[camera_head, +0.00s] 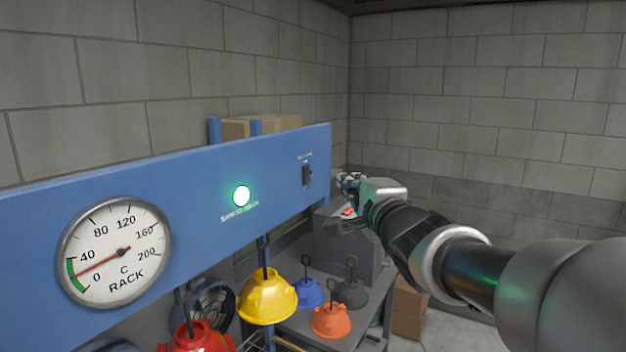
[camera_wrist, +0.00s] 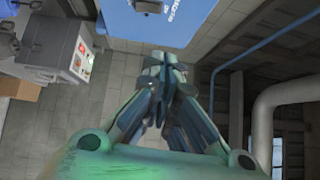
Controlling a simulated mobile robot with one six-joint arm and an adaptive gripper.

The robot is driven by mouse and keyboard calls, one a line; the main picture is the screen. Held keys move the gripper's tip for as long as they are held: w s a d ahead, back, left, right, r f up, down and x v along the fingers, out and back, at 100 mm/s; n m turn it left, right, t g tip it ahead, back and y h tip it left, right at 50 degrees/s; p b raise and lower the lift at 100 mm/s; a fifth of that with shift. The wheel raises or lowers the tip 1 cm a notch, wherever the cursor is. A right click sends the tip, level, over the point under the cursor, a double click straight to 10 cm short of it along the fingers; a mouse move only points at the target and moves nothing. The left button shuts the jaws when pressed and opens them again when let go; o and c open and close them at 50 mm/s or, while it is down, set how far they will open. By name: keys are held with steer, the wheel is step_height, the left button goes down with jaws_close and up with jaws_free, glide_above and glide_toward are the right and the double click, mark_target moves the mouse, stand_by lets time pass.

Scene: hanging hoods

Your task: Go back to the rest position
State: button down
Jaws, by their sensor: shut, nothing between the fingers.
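My gripper (camera_head: 346,180) is at the end of my arm, which reaches in from the right in the head view. It is near the right end of the blue panel (camera_head: 200,225), beside the dark switch (camera_head: 306,174). In the wrist view the fingers of my gripper (camera_wrist: 165,62) are closed together with nothing between them. The blue panel (camera_wrist: 165,12) shows at the top of the wrist view, beyond the fingertips. I cannot tell from these views how far the fingertips are from the panel.
The panel carries a round gauge (camera_head: 115,252) and a lit green lamp (camera_head: 241,196). Yellow (camera_head: 267,298), red (camera_head: 199,338), blue (camera_head: 308,292), orange (camera_head: 331,320) and dark grey (camera_head: 351,292) hoods are below. A grey box (camera_head: 347,245) stands behind my gripper. The right wall side looks clear.

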steer(key=s+f+n+g+h+b, duration=0.1)
steer(key=s+f+n+g+b, duration=0.5)
steer(key=s+f, duration=1.2)
steer(key=s+f+n+g+h+b, duration=0.1)
steer(key=s+f+n+g+b, duration=0.6)
steer(key=s+f, duration=1.1)
step_height(320, 180, down, 7)
steer(key=n+b, duration=0.3)
steer(key=b, duration=0.1)
steer(key=shift+d+f+n+h, duration=0.2)
steer(key=shift+n+h, duration=0.1)
steer(key=shift+h, duration=0.1)
